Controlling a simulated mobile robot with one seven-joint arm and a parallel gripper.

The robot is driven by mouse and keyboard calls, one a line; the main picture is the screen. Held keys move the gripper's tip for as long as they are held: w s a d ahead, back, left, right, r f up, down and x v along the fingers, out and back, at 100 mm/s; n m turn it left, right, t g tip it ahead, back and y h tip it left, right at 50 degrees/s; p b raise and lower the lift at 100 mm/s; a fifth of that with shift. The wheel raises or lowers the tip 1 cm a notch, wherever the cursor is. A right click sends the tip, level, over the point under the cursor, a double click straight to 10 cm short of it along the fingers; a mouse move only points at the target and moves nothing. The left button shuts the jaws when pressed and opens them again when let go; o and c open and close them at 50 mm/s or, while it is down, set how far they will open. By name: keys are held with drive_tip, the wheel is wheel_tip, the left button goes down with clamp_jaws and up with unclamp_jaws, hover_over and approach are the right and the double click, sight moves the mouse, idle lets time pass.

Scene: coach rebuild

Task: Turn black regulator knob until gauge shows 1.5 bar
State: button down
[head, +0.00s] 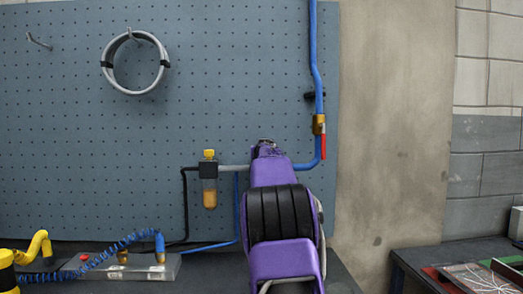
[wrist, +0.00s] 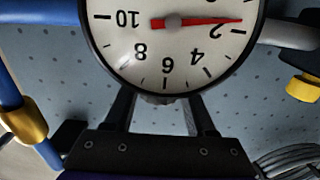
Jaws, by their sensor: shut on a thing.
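In the wrist view the round white gauge (wrist: 165,45) shows upside down, its top cut off by the frame. Its red needle (wrist: 210,21) points right, close to the 2 and slightly to the side away from the 4, so it reads a little under 2. My gripper (wrist: 160,104) is just beyond the gauge's lower rim in the picture. Its two dark fingers are shut on the regulator knob (wrist: 158,98), of which only a small part shows between the fingertips. In the head view my purple arm hides the gauge, knob and gripper.
The blue air pipe (head: 318,60) with a red-handled brass valve (head: 319,125) runs down just right of my arm. A yellow-topped filter (head: 209,170) hangs to the left.

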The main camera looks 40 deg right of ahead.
drive_tip(key=shift+c, duration=1.1)
unclamp_jaws()
drive_tip(key=b+v, duration=0.2)
drive_tip(key=v, duration=1.5)
drive_tip(key=shift+s+b, duration=0.2)
drive_tip(key=shift+b, duration=0.1)
